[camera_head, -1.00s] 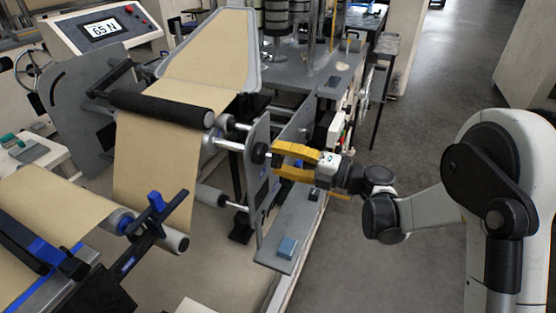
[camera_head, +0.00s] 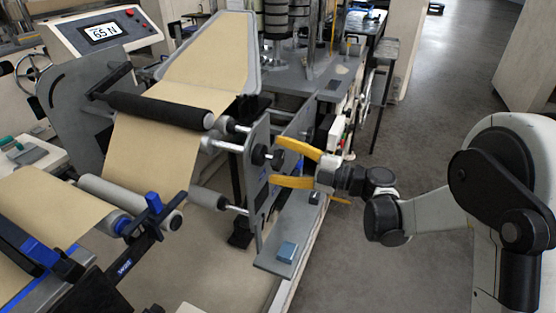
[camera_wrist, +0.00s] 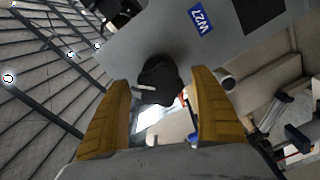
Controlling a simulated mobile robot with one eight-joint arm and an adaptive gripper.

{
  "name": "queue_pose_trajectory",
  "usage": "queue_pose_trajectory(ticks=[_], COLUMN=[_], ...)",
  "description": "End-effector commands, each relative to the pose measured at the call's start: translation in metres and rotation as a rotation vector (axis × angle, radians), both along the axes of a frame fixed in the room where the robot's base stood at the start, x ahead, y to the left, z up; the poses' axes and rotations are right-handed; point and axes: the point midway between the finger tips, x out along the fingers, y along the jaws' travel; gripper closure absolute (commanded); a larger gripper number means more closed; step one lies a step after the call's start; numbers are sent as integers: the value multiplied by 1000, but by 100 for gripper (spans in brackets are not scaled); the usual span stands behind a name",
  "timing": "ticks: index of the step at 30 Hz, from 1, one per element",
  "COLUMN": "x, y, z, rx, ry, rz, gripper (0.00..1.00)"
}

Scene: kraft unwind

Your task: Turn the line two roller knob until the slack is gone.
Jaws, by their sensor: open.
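The dark roller knob (camera_head: 277,159) sticks out from the grey side plate (camera_head: 258,205) of the roller stand. In the wrist view the black lobed knob (camera_wrist: 158,80) lies between and just beyond the fingertips. My gripper (camera_head: 275,160) is open, with one yellow finger above the knob and one below in the head view. The brown kraft web (camera_head: 150,150) runs over the black roller (camera_head: 160,109) and down to the lower grey roller (camera_head: 105,190), looking fairly straight. The wrist view also shows my gripper (camera_wrist: 160,95) with a gap on both sides of the knob.
A display (camera_head: 103,32) at the back left reads about 65 N. A small blue block (camera_head: 287,250) sits on the ledge below my gripper. The floor to the right is clear.

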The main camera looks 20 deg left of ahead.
Motion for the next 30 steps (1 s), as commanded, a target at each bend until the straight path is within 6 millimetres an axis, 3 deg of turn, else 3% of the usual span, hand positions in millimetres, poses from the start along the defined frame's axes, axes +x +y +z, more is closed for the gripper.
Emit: queue_pose_trajectory(ticks=[5, 19, 30], x=[0, -4, -6], y=[-7, -65, -70], z=[0, -1, 0], rx=[0, 0, 0], ry=[-1, -1, -1], rz=[-2, -2, 0], gripper=[26, 26, 26])
